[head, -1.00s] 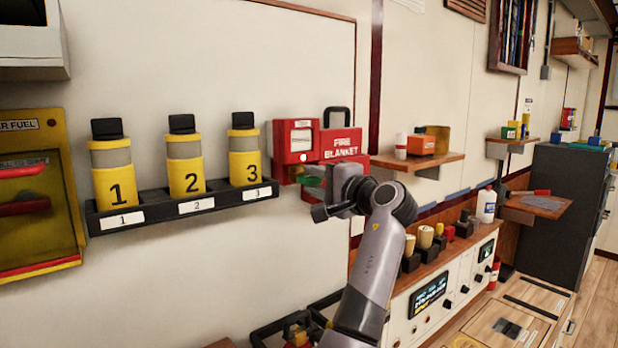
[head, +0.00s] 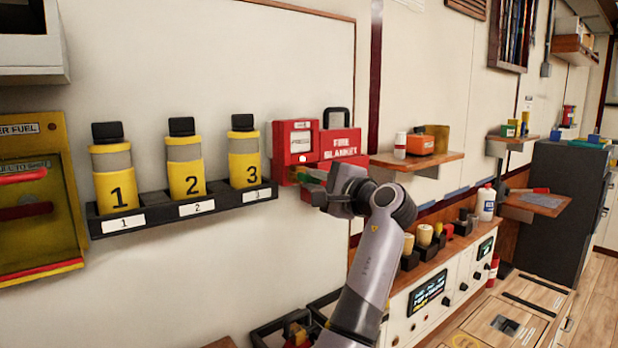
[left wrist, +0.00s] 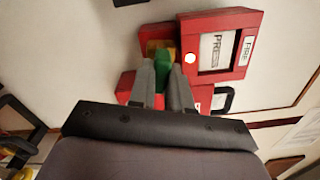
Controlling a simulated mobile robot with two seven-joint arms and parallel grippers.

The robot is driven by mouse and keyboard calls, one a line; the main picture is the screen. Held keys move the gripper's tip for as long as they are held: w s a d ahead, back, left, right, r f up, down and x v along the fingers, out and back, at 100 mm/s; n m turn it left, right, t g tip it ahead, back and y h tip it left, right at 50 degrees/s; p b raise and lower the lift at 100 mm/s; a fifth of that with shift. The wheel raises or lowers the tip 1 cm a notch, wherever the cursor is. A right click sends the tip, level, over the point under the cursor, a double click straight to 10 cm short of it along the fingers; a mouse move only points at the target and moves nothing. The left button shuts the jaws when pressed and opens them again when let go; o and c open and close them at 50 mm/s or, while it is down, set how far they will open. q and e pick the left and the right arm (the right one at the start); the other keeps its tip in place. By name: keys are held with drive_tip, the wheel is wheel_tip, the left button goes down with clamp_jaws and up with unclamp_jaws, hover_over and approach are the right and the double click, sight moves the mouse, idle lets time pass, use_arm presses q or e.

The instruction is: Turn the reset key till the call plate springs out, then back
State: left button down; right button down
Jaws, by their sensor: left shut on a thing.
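The red call box (head: 297,138) is on the wall left of the fire blanket case. Its white call plate (head: 300,142) faces out and also shows in the left wrist view (left wrist: 218,50); I cannot tell whether it stands out or sits in. The green reset key (left wrist: 162,58) sits beside the plate at a yellowish mount. My left gripper (left wrist: 162,74) is shut on the key, a finger on each side. In the head view the gripper (head: 314,186) hides most of the key. My right gripper is not in view.
The red fire blanket case (head: 342,146) is just right of the call box. A black rack (head: 180,212) with three yellow bottles is close on the left. A wooden shelf (head: 440,160) juts out on the right. Bare wall lies below the rack.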

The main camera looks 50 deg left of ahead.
use_arm(q)
drive_tip(key=m, duration=0.5)
drive_tip(key=shift+s+a, duration=0.1)
drive_tip(key=m, duration=0.6)
drive_tip(key=shift+s+m, duration=0.1)
drive_tip(key=shift+m, duration=0.3)
drive_tip(key=n+b, duration=0.1)
drive_tip(key=n, duration=0.2)
drive_tip(key=shift+f+b, duration=0.1)
drive_tip(key=shift+b, duration=0.2)
drive_tip(key=n+b, duration=0.2)
drive_tip(key=n, duration=0.3)
drive_tip(key=n+b, duration=0.3)
drive_tip(key=n, duration=0.3)
drive_tip(key=shift+r+n, duration=0.25)
drive_tip(key=shift+n, duration=0.55)
